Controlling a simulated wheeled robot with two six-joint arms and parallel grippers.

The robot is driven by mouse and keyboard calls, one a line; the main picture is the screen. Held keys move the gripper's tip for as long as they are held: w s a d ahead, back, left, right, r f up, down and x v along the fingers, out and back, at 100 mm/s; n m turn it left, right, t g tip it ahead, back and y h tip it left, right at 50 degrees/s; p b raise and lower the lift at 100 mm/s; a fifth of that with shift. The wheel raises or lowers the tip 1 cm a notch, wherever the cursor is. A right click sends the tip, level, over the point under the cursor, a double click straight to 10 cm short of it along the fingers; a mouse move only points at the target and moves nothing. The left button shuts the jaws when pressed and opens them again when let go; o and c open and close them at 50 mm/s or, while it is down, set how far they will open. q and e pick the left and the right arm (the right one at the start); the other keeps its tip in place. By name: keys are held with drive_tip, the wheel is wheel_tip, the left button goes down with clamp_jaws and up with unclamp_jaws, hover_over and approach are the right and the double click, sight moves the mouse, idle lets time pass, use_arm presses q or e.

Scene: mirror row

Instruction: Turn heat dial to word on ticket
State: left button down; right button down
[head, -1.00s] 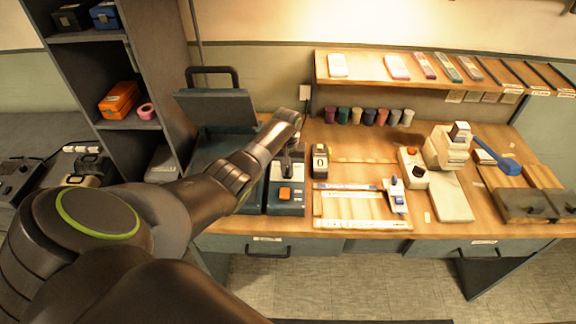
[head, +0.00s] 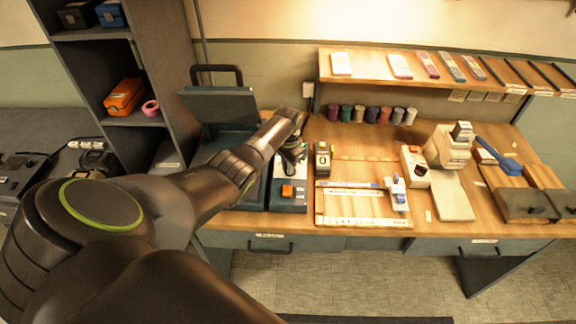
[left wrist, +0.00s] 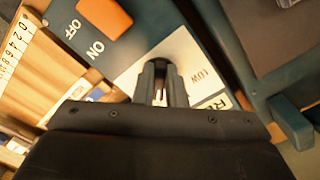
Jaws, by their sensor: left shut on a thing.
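The teal hot-press control box (head: 288,203) stands on the bench with an orange switch (head: 287,191). My left gripper (head: 291,167) is over its rear part. In the left wrist view the gripper (left wrist: 161,98) points down at the white dial plate (left wrist: 130,76) and is shut on the dark heat dial (left wrist: 172,50), which its fingers mostly cover. The word LOW is printed right of the fingers. A green-edged label (left wrist: 217,102) lies partly hidden beyond, only its first letter clear. The orange switch (left wrist: 104,16) has OFF and ON beside it. I cannot make out a ticket's word.
The press with its raised lid (head: 218,106) stands left of the box. A black and yellow counter (head: 322,158) stands close on the right. Rulers, a stamp and several coloured pots lie farther right. A shelf (head: 425,86) hangs above the bench.

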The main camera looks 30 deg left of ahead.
use_arm(q)
drive_tip(key=shift+w+r, duration=0.1)
idle(0.4)
drive_tip(key=c, duration=1.5)
unclamp_jaws()
drive_tip(key=shift+r, duration=0.4)
wheel_tip(320, 180, up, 16)
drive_tip(key=shift+r+b, duration=0.25)
drive_tip(key=shift+b, duration=0.5)
drive_tip(key=shift+f, duration=0.1)
